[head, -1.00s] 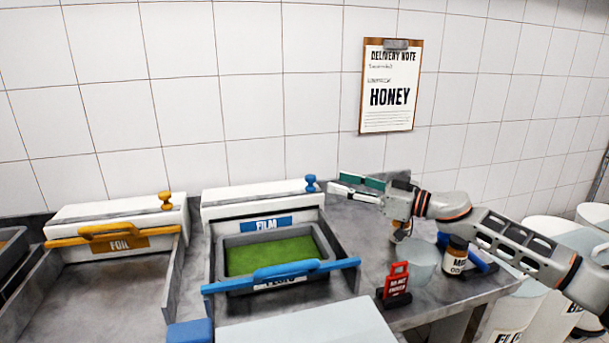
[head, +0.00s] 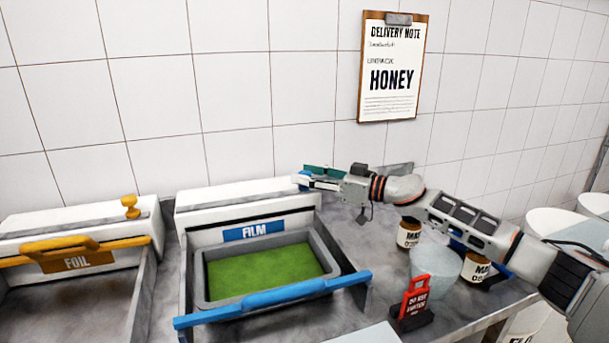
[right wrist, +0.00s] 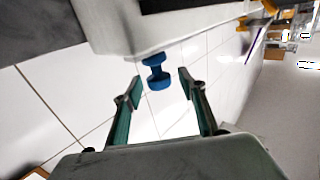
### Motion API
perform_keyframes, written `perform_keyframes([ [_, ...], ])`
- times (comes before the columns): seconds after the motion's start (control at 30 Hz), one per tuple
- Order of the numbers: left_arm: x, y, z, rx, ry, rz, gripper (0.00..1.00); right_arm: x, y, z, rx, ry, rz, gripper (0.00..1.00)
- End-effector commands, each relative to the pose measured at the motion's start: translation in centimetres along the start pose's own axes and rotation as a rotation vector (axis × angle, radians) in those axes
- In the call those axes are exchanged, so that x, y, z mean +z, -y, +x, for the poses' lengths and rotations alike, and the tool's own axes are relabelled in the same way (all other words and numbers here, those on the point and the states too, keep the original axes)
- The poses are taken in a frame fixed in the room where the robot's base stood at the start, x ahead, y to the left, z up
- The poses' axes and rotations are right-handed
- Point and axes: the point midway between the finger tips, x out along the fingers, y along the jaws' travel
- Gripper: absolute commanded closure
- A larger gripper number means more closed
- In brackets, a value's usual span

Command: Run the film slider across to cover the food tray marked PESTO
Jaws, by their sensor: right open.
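The film box, a white housing (head: 190,212) with a blue FILM label (head: 254,231), stands behind a grey tray (head: 205,292) of green food. A blue bar (head: 280,295) crosses the tray's front; no PESTO marking is readable now. A blue knob stands at the right end of the housing top, partly hidden by my right gripper (head: 312,181). In the right wrist view, the blue knob (right wrist: 157,72) lies between and just beyond the open fingertips of my right gripper (right wrist: 160,88), touching neither finger. My left gripper is out of view.
Left is a white FOIL box (head: 70,228) with an amber bar (head: 85,245) and amber knob (head: 130,206). Right are jars (head: 409,233), a clear bowl (head: 436,264) and a red sign (head: 413,298). A HONEY note (head: 392,68) hangs on the wall.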

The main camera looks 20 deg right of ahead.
Motion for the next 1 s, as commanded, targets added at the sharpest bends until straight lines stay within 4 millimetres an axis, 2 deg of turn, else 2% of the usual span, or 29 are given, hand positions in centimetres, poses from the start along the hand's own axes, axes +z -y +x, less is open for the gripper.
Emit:
perform_keyframes([
  [0.1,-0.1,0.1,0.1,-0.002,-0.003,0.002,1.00,-0.1,0.0,0.7,0.000,-0.001,0.000,0.59],
  [0.37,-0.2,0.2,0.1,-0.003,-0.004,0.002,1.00,-0.1,0.0,0.9,0.000,0.000,0.000,0.59],
  [0.4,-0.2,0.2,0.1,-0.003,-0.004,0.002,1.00,-0.1,0.0,0.9,0.000,0.000,0.000,0.61],
  [0.53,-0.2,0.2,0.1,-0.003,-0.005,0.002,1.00,-0.1,0.0,0.9,0.000,0.000,0.000,0.95],
  [0.57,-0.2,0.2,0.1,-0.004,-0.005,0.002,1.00,-0.1,0.0,0.9,0.000,0.000,0.000,1.00],
  [0.83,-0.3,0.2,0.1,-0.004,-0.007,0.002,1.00,-0.1,-0.1,1.2,0.000,-0.001,0.001,1.00],
  [1.0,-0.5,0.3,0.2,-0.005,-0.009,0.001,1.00,-0.1,-0.4,2.7,0.002,-0.004,0.003,1.00],
])
